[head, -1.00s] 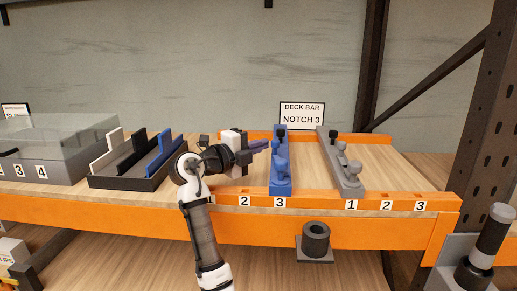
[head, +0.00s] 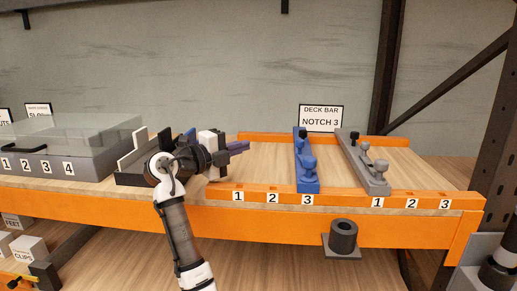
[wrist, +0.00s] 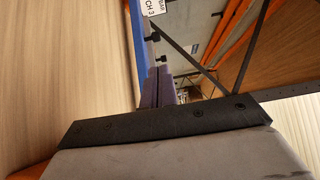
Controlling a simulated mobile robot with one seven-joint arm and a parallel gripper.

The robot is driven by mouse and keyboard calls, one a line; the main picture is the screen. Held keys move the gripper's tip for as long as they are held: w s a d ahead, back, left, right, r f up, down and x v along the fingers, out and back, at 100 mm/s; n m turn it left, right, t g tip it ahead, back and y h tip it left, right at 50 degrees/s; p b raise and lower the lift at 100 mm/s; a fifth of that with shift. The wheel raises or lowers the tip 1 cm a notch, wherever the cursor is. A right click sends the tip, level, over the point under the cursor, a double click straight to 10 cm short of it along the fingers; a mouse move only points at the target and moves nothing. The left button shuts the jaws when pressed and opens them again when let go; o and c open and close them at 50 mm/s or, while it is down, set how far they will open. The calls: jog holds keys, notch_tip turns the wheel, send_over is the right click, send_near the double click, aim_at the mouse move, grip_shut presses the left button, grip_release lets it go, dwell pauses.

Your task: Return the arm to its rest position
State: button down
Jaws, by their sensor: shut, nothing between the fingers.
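My gripper (head: 238,147) is in the middle of the head view, raised above the shelf deck with its purple fingers pointing right. The fingers are shut and empty; they also show pressed together in the wrist view (wrist: 157,87). The blue deck bar (head: 306,166) lies to the right of the fingers, apart from them, with its near end at the number 3 label on the orange front rail. My arm rises from the bottom of the head view and partly hides the dark tray behind it.
A grey bar (head: 362,162) lies right of the blue one. A grey box with a clear lid (head: 75,140) stands at the left, beside the dark tray (head: 130,178). The orange front rail (head: 260,228) runs along the shelf. A dark cylindrical holder (head: 343,235) sits below it.

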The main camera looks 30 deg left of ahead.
jog(key=shift+s+a, duration=0.3)
jog(key=shift+a, duration=0.35)
